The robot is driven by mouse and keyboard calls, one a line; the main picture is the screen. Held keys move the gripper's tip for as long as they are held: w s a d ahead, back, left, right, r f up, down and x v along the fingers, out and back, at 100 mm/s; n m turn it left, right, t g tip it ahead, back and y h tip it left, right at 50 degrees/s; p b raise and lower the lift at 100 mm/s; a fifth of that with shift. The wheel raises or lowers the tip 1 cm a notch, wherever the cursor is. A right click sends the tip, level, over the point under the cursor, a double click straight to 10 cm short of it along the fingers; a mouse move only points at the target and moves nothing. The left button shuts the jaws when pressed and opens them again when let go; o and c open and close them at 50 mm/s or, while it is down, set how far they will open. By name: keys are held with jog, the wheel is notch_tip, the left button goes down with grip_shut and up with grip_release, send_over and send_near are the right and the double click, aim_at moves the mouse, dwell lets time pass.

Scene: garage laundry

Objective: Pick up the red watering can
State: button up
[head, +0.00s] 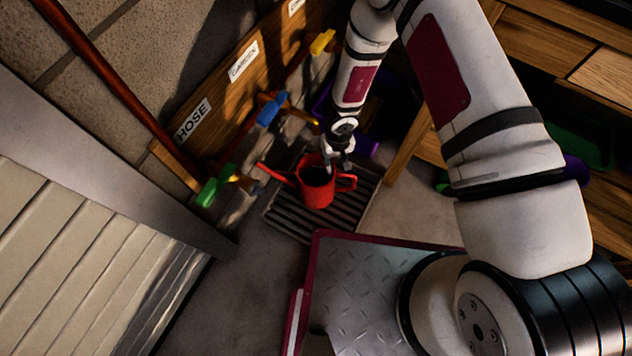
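The red watering can (319,191) stands upright on a dark slatted grate (285,216) on the floor. Its spout points to the upper left and its handle to the right. My gripper (337,166) reaches down from above at the can's top rear rim. The fingers are small and dark here, and I cannot tell whether they are open, or whether they touch the can.
A wooden board with HOSE (193,121) and GARDEN (243,61) labels is on the wall behind, with green (208,192), blue (270,109) and yellow (322,42) taps or handles. A wooden bench (409,150) stands at right. A panelled door (75,262) is at left.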

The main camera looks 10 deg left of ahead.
jog(key=shift+a+f+b, duration=0.2)
jog(key=shift+f+b, duration=2.75)
jog(key=shift+f, duration=0.65)
grip_shut()
